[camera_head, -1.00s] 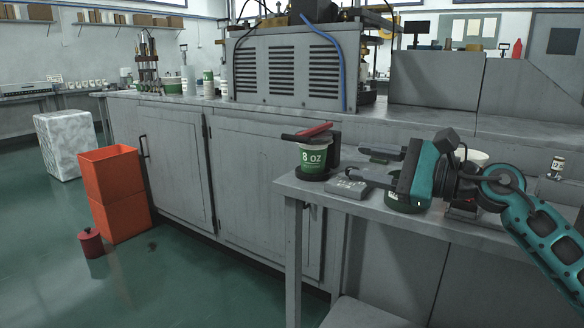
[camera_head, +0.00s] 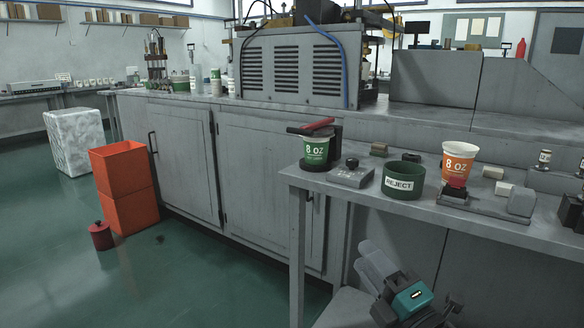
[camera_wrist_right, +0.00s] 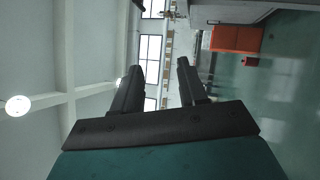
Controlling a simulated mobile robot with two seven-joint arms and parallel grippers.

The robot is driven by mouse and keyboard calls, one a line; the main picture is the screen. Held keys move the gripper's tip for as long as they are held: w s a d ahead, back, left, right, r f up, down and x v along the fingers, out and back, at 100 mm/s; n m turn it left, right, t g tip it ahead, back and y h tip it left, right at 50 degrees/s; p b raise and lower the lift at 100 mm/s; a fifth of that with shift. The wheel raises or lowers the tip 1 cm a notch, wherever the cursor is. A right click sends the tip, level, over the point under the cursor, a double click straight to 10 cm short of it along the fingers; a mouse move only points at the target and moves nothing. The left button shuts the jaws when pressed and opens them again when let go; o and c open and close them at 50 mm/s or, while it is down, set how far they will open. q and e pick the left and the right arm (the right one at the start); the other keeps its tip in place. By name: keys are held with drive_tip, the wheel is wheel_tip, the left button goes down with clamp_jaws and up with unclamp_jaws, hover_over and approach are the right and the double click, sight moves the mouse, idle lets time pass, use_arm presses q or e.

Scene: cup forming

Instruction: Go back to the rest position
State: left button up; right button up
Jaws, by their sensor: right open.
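My right gripper (camera_head: 378,262) is low in front of the bench in the head view, below the bench top and clear of the cups. In the right wrist view its two dark fingers (camera_wrist_right: 158,85) stand apart with nothing between them. A green 8 oz cup (camera_head: 315,150) stands upright on a dark round base under a black and red clamp-like part. An orange 8 oz cup (camera_head: 458,162) stands upright on a fixture at the right. A dark green REJECT container (camera_head: 403,181) sits between them. My left gripper is not in view.
The bench top (camera_head: 380,200) has a small grey box with a knob (camera_head: 350,174) and several small blocks. Orange bins (camera_head: 124,187), a red canister (camera_head: 102,235) and a white block (camera_head: 75,142) stand on the floor at left. The green floor between is clear.

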drive_tip(key=s+f+m+g+h, duration=0.35)
drive_tip(key=s+f+m, duration=0.45)
drive_tip(key=f+m, duration=0.3)
drive_tip(key=s+f+m+g+h, duration=0.3)
drive_tip(key=s+f+m+g, duration=0.1)
drive_tip(key=s+f+m, duration=0.55)
use_arm(q)
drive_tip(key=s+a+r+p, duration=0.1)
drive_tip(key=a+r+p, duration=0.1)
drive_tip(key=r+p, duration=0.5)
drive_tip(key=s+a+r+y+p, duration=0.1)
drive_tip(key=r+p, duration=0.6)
drive_tip(key=p, duration=0.7)
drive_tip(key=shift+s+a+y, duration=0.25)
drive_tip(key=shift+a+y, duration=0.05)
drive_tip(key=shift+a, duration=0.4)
use_arm(e)
drive_tip(key=s+d+r+m, duration=0.1)
drive_tip(key=d+r, duration=0.1)
drive_tip(key=r, duration=0.4)
drive_tip(key=s+d+r+m+h, duration=0.1)
drive_tip(key=d+r, duration=0.1)
drive_tip(key=r, duration=0.4)
drive_tip(key=shift+s+d+r, duration=0.2)
drive_tip(key=shift+s+d, duration=0.1)
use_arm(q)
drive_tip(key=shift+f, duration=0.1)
use_arm(e)
drive_tip(key=shift+g, duration=0.25)
